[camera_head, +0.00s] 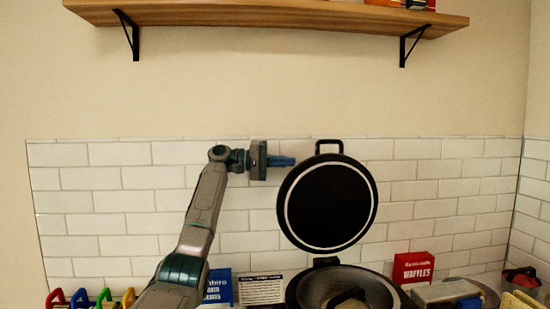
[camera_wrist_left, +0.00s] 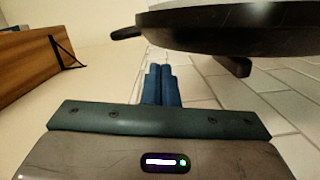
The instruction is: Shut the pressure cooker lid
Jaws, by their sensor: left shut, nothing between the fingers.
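The pressure cooker lid (camera_head: 328,205) is a round black disc with a pale ring, standing upright and open above the pot. A black loop handle (camera_head: 329,146) is on its top edge. The pot (camera_head: 347,285) sits below, joined to the lid by a hinge (camera_head: 326,262); its lower part is cut off. My left gripper (camera_head: 294,161) is shut and empty, just left of the lid's upper edge. In the left wrist view the fingers (camera_wrist_left: 161,84) are together, with the dark lid (camera_wrist_left: 235,27) and its handle (camera_wrist_left: 126,33) nearby. My right gripper is not in view.
A red waffles box (camera_head: 413,268) and a grey item (camera_head: 446,292) stand right of the pot. A blue box (camera_head: 218,286) and a white printed box (camera_head: 261,288) are at its left. A wooden shelf (camera_head: 270,13) hangs above. The tiled wall is behind.

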